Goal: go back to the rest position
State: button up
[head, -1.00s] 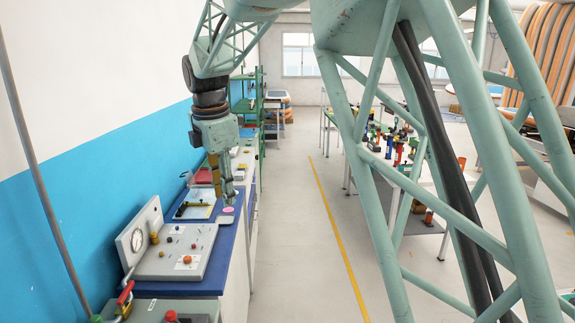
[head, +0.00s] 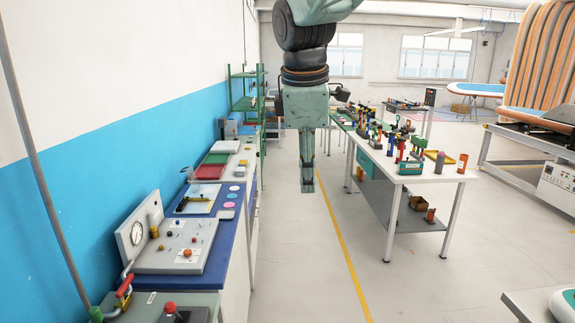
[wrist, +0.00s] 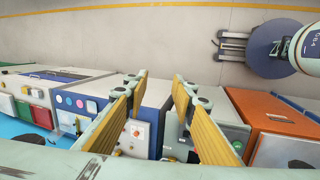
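My gripper (head: 307,186) hangs pointing down in the middle of the head view, over the aisle between the left bench and the right table. In the head view its fingers overlap, seen from the side. In the wrist view the two fingers with yellow inner pads (wrist: 159,78) stand apart with nothing between them, so it is open and empty. My arm comes down from the top edge of the head view; its upper links are out of frame.
A blue-topped bench (head: 215,265) with a gauge panel (head: 172,246) runs along the left wall. A white table (head: 440,172) with several tools and bottles stands on the right. Between them the floor with a yellow line (head: 345,249) is clear.

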jog(key=s+d+m, duration=0.5)
jog(key=s+d, duration=0.1)
jog(key=s, duration=0.4)
jog(key=s+d+m, duration=0.4)
jog(key=s+d, duration=0.2)
jog(key=s, duration=0.5)
jog(key=s+d+f+m, duration=0.2)
jog(key=s+f+m, duration=0.1)
jog(key=s, duration=0.6)
jog(key=s+d+f+m+b, duration=0.1)
jog(key=s+f+m, duration=0.3)
jog(key=s, duration=0.5)
jog(key=shift+s+d+m+t+y+b, duration=0.3)
jog(key=shift+s+d+m+y, duration=0.1)
jog(key=shift+d+m, duration=0.45)
